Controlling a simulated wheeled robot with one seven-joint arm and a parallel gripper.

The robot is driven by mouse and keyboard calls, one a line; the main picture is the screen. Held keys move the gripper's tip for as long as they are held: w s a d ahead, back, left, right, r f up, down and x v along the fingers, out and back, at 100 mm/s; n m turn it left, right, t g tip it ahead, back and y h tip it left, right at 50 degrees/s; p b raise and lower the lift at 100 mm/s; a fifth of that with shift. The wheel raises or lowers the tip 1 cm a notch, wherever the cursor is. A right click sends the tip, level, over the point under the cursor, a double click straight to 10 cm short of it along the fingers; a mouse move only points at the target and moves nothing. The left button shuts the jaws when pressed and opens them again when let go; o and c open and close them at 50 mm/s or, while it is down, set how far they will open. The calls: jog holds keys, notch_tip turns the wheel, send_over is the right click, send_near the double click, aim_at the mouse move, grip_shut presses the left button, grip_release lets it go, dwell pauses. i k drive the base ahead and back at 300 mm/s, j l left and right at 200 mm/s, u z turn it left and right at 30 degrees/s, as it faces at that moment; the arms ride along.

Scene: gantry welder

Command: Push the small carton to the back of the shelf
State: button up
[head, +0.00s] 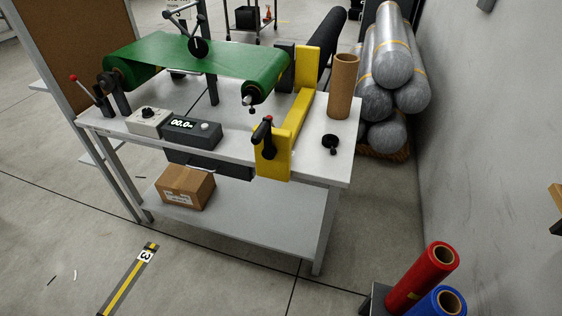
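The small carton (186,187) is a closed brown cardboard box with a white label on its front face. It sits upright on the lower shelf (265,222) of the white workbench, left of the middle and near the front edge. The shelf behind the carton is partly hidden by the carton and by the bench top. My gripper is not in view.
The bench top (228,148) and a dark unit (208,163) beneath its front edge overhang the shelf. Metal legs (326,232) stand at the corners. The shelf right of the carton is bare. Red (424,276) and blue (438,302) rolls stand at lower right.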

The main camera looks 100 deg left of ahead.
aim_at(178, 185)
jog(key=u, duration=3.4)
